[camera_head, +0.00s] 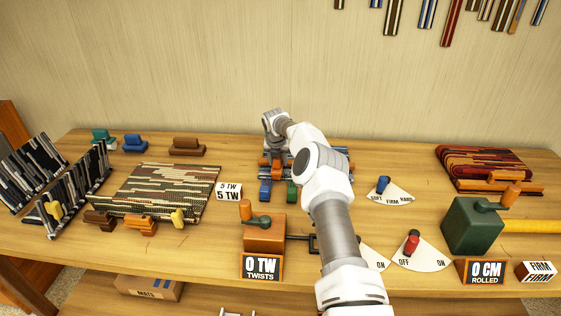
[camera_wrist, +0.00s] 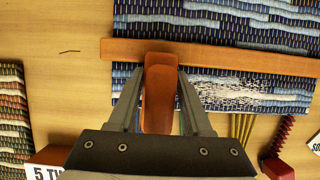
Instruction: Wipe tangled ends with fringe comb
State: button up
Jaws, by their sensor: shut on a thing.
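The fringe comb (camera_wrist: 159,92) shows in the wrist view as an orange-brown wooden handle. My gripper (camera_wrist: 160,82) is shut on this handle, with a finger on each side. A long wooden bar (camera_wrist: 235,58) crosses the blue striped mat (camera_wrist: 285,38) at the handle's far end; I cannot tell if it is part of the comb. A frayed, whitish patch of tangled ends (camera_wrist: 225,90) lies on the mat right of the gripper, below the bar. In the head view my arm hides most of the mat and the fingertips.
A camouflage-striped mat (camera_head: 165,190) lies left, with small blocks around it. An orange crank box (camera_head: 264,234) reading 0 TW stands in front. A green crank box (camera_head: 471,226) and a red mat stack (camera_head: 480,162) are at right. Dial plates (camera_head: 390,194) lie between.

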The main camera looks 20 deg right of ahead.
jog(key=shift+s+d, duration=0.35)
jog(key=shift+d, duration=0.45)
jog(key=shift+s+d, duration=0.35)
jog(key=shift+d, duration=0.4)
jog(key=shift+s+d+f+p, duration=0.1)
jog(key=shift+s+d, duration=0.2)
jog(key=shift+d, duration=0.3)
jog(key=shift+s+d+p, duration=0.1)
jog(key=shift+s+d, duration=0.2)
jog(key=shift+d, duration=0.25)
jog(key=shift+s+d+f+p, duration=0.1)
jog(key=shift+s+d, duration=0.2)
jog(key=shift+d, duration=0.3)
jog(key=shift+s+d+r+p, duration=0.1)
jog(key=shift+s+d, duration=0.4)
jog(key=shift+d, duration=0.55)
jog(key=shift+s+d+r+p, duration=0.15)
jog(key=shift+s+d, duration=0.3)
jog(key=shift+d, duration=0.55)
jog(key=shift+s+d+p, duration=0.1)
jog(key=shift+s+d, duration=0.4)
jog(key=shift+d, duration=0.55)
jog(key=shift+s+d+f, duration=0.1)
jog(key=shift+s+d, duration=0.3)
jog(key=shift+d, duration=0.35)
jog(key=shift+s+d+f, duration=0.1)
jog(key=shift+s+d, duration=0.25)
jog(key=shift+d, duration=0.35)
jog(key=shift+r, duration=0.15)
